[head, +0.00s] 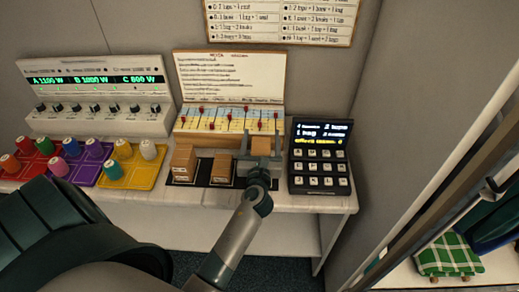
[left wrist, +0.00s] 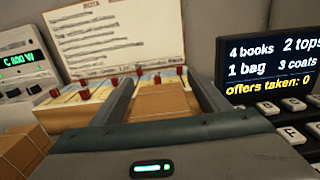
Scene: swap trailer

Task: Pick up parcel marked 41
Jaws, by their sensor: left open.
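Several brown box parcels sit on the dark mat (head: 204,184) on the table. One stack of parcels (head: 183,161) is at the left and a parcel (head: 221,169) is in the middle. A third parcel (head: 262,146) is at the right, at my left gripper (head: 261,152). In the left wrist view this parcel (left wrist: 163,103) lies between the two open fingers of the gripper (left wrist: 165,83). I cannot tell whether the fingers touch it. No number is readable on any parcel. My right gripper is not in view.
A keypad terminal (head: 320,160) with a lit screen stands close at the right. Behind are a board with red pegs (head: 225,118) and a meter panel (head: 95,95). Coloured trays with spools (head: 140,175) lie left. A green checked cloth (head: 449,255) is at the lower right.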

